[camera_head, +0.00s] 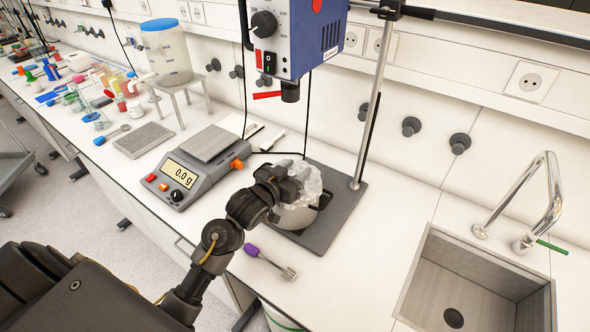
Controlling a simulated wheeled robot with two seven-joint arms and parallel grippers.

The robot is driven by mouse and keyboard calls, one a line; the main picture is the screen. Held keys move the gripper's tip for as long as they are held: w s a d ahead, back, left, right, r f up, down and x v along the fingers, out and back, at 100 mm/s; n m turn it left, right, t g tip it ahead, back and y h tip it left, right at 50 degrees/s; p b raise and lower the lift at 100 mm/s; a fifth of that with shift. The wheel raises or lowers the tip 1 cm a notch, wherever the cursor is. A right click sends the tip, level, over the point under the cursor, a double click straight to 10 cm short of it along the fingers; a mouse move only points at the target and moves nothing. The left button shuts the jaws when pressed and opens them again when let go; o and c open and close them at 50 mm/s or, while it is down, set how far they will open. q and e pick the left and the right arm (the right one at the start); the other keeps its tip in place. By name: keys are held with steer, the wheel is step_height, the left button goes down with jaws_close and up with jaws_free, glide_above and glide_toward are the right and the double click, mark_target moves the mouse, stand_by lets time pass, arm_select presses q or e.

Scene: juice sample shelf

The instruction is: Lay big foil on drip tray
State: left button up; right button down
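A crumpled, pale, shiny sheet (309,184), which looks like the big foil, is at the silver bowl (296,216) on the stirrer stand's base. I cannot tell whether it rests on the bowl or hangs above it. My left gripper (299,178) is at the sheet's left side, with its fingertips against or partly behind it. The finger gap is hidden, so its grip is unclear. A flat grey slotted plate (143,139), which looks like the drip tray, lies bare on the bench left of the scale. My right gripper is out of view.
A scale (190,178) reading 0.0 g stands between the plate and my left gripper. The stirrer's pole (371,110) rises behind the bowl. A purple-handled tool (270,262) lies in front, and a sink (470,285) is at right. A juice dispenser (167,55) stands behind the plate.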

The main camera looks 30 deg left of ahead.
arm_select(q)
steer(key=shift+f+b, duration=0.15)
steer(key=shift+b, duration=0.35)
steer(key=b+v, duration=0.2)
steer(key=v, duration=0.9)
